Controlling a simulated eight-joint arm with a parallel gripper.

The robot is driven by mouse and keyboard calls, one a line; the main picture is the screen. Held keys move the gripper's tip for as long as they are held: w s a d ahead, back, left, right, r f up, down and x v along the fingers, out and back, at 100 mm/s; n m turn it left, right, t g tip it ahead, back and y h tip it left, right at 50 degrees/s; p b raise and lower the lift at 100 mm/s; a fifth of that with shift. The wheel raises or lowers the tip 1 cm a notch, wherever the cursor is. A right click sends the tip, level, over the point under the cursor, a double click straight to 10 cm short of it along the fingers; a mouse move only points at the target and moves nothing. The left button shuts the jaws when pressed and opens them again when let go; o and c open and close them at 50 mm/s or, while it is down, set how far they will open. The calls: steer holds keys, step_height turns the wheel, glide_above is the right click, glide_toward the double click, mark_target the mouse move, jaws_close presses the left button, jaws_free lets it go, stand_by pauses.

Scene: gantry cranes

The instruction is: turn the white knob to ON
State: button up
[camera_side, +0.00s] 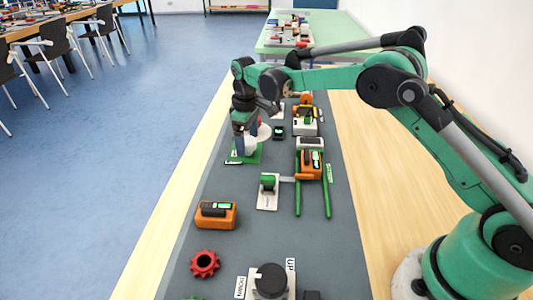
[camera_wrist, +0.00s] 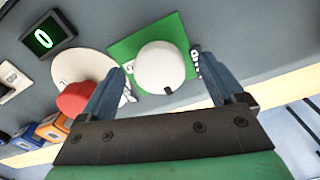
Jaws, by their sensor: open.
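The white knob (camera_wrist: 160,68) is a round cap on a green plate (camera_wrist: 127,48), with a small black mark on its edge toward the bottom of the wrist view. White labels (camera_wrist: 195,65) lie on the plate beside it; I cannot read them clearly. In the side view the green plate (camera_side: 243,159) is at the mat's left edge, with the white knob (camera_side: 251,149) partly hidden by my fingers. My gripper (camera_side: 246,142) is open above the plate, pointing down. In the wrist view its blue fingers stand on either side of the knob, with gaps showing.
A red button on a pale disc (camera_wrist: 82,66) sits close beside the left finger. A black display (camera_wrist: 48,36) shows a green 0. An orange gantry crane (camera_side: 311,165) on green rails, an orange box (camera_side: 215,215), a red gear (camera_side: 204,264) and a black knob (camera_side: 270,279) stand nearer the camera.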

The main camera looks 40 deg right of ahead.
steer(key=c, duration=1.3)
steer(key=shift+m, duration=0.3)
steer(key=m, duration=0.3)
steer(key=shift+m, duration=0.3)
steer(key=m, duration=1.3)
steer(key=shift+m, duration=0.3)
